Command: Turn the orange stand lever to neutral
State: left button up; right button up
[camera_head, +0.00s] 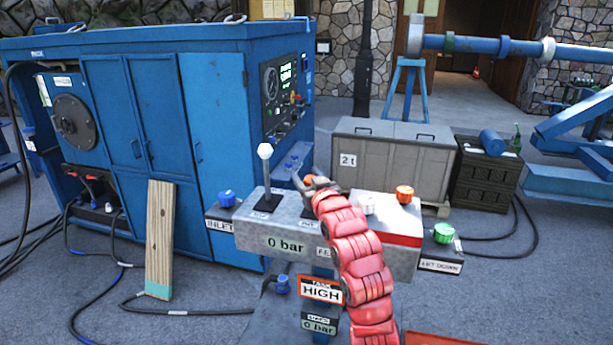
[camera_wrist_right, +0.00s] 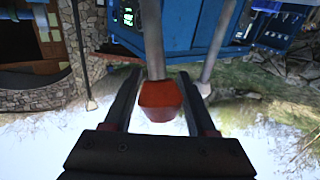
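The stand is a grey control box (camera_head: 290,247) marked "0 bar" on its front. In the right wrist view, the orange lever's knob (camera_wrist_right: 160,99) sits between the two fingers of my right gripper (camera_wrist_right: 160,82), its grey rod running up the picture. The fingers are apart, with a narrow gap visible on the knob's left; contact on its right is unclear. In the head view, my right gripper (camera_head: 308,183) is above the box's middle and mostly hides the orange lever. Which slot position the lever is in cannot be read. My left gripper is out of view.
A white-knobbed lever (camera_head: 265,151) stands upright just left of my right gripper. Blue (camera_head: 227,198), orange (camera_head: 404,194) and green (camera_head: 443,233) knobs are around the box. A blue cabinet (camera_head: 160,110) stands behind left, and a grey crate (camera_head: 395,160) behind right.

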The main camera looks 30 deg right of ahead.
grip_shut()
jog(key=w+d+m+g+b, duration=0.1)
jog(key=g+b, duration=0.1)
jog(key=w+d+m+g+y+b, duration=0.1)
jog(key=d+b, duration=0.1)
jog(key=b, duration=0.1)
jog(key=shift+w+d+f+m+g+b, duration=0.1)
jog(key=shift+w+d+m+g+b, duration=0.05)
jog(key=shift+w+m+g+b, duration=0.2)
dwell(0.3)
jog(key=shift+o, duration=2.3)
grip_release()
jog(key=shift+w, duration=0.1)
